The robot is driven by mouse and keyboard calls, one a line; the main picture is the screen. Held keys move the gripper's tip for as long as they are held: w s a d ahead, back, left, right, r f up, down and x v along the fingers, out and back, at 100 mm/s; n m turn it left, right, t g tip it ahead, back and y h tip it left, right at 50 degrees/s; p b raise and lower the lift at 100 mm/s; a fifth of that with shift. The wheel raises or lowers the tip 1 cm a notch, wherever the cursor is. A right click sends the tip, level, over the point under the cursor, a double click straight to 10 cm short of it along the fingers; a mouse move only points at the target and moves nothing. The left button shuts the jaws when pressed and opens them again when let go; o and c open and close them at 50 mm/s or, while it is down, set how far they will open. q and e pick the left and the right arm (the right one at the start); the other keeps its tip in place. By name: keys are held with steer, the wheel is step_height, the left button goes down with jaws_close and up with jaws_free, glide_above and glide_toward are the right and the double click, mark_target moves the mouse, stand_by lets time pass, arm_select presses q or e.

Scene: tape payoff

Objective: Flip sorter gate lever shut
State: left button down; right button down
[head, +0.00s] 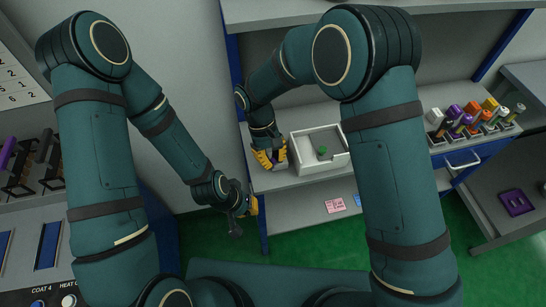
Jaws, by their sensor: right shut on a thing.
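My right gripper (270,160) has yellow fingers and points down at the left side of a white open-topped tray (302,139) on the grey bench. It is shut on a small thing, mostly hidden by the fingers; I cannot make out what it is. A small green piece (321,151) is inside the tray, apart from the gripper. I cannot pick out the sorter gate lever for certain. My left gripper (247,208) hangs low in front of the bench's left end, seen from the side. Its fingers are too small to tell open from shut.
A rack of coloured cylinders (475,122) stands on the bench at the right, above a blue drawer (462,160). A purple piece (516,203) lies on the side table. Dark racks and a control panel (45,290) are at the left. The green floor is open below the bench.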

steer(key=shift+a, duration=0.1)
steer(key=c, duration=0.9)
jaws_free()
steer(key=v, duration=0.7)
steer(key=shift+r, duration=0.3)
